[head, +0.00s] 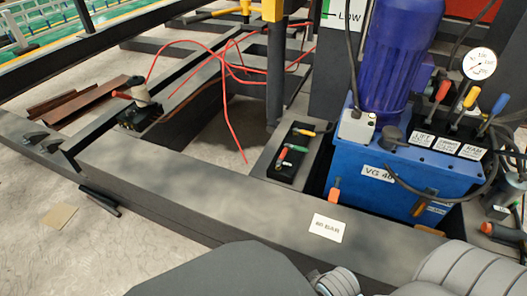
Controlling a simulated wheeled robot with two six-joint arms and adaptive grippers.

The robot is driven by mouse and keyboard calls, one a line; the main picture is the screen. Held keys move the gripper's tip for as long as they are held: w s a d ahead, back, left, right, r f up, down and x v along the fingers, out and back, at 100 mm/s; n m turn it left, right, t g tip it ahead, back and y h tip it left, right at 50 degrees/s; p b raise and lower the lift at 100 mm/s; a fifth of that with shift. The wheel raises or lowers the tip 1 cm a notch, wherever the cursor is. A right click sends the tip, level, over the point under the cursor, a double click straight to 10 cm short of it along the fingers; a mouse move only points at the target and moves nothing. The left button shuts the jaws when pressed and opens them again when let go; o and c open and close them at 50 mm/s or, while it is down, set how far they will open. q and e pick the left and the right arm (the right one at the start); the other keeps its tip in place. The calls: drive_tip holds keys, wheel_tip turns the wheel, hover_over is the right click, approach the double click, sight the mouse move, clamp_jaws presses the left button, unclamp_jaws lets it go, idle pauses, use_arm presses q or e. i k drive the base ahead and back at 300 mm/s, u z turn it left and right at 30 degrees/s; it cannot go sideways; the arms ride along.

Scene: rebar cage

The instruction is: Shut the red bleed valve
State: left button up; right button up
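I cannot tell for sure which part is the red bleed valve. A small fitting with a red-orange handle (334,188) stands at the front left edge of the blue power unit (375,172), near a white label (328,228) on the dark beam; its small print is hard to read. A device with a cream top and a red knob (122,95) sits on the frame at the left. Whether any valve is open or shut cannot be told. Neither gripper shows; only grey parts of mine fill the bottom edge.
Red, yellow and blue levers (442,91) stand on the unit beside a round gauge (478,64). A tray of coloured-handled tools (298,150) lies left of it. Red hoses (233,130) hang across the frame. The beam top (200,185) is mostly clear.

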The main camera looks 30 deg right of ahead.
sight(282, 157)
drive_tip(key=u, duration=0.15)
drive_tip(key=i, duration=1)
drive_tip(key=z, duration=0.55)
